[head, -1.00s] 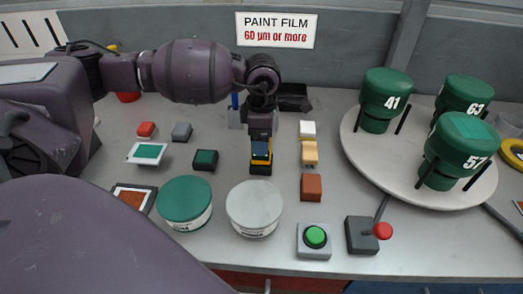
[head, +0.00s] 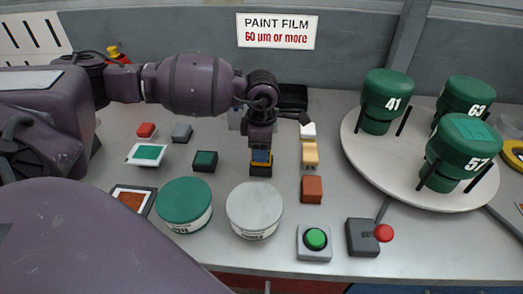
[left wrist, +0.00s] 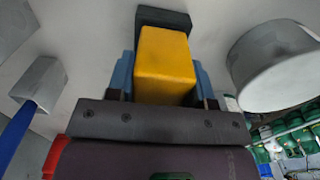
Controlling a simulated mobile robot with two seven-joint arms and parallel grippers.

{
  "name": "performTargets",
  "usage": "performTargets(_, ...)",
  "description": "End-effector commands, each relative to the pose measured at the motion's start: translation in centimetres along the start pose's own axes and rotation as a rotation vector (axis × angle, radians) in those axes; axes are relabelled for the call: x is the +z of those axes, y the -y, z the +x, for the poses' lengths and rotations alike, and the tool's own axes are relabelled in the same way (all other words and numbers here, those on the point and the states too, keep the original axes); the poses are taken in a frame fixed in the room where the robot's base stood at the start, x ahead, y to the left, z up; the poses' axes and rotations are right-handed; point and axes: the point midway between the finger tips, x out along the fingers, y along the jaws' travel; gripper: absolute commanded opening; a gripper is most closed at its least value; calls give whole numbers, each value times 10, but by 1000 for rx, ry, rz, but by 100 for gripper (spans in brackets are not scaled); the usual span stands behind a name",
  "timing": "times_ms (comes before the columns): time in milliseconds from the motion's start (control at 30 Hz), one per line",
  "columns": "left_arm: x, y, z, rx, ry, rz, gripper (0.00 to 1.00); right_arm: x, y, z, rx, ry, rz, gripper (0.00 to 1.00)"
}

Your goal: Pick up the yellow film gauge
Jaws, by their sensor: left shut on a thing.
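The yellow film gauge (left wrist: 165,62) is a yellow block with a dark end, seen in the left wrist view between the two blue fingers of my left gripper (left wrist: 163,80). In the head view my left gripper (head: 261,157) points down at the middle of the table, shut on the gauge. The gauge is mostly hidden there; a dark block (head: 261,170) shows below the fingertips. I cannot tell whether it is clear of the table. My right gripper is not in view.
A white-grey can (head: 254,207) and a green-topped can (head: 184,202) stand in front. A dark green block (head: 205,161) is to the left; tan (head: 310,153) and brown blocks (head: 312,189) are to the right. A turntable (head: 360,155) with green containers stands at right.

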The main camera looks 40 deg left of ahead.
Motion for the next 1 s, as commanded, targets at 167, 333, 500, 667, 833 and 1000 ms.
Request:
performTargets(167,0,-1,-6,2,1,0,22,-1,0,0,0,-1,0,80)
performTargets(333,1,-1,-29,5,3,1,22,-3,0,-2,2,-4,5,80)
performTargets(500,0,-1,-70,7,4,0,22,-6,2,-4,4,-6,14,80)
performTargets(667,0,-1,-112,7,4,0,22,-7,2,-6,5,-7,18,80)
performTargets(833,0,0,-152,6,3,0,22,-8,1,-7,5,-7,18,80)
performTargets(1000,0,0,-180,3,2,0,22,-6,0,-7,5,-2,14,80)
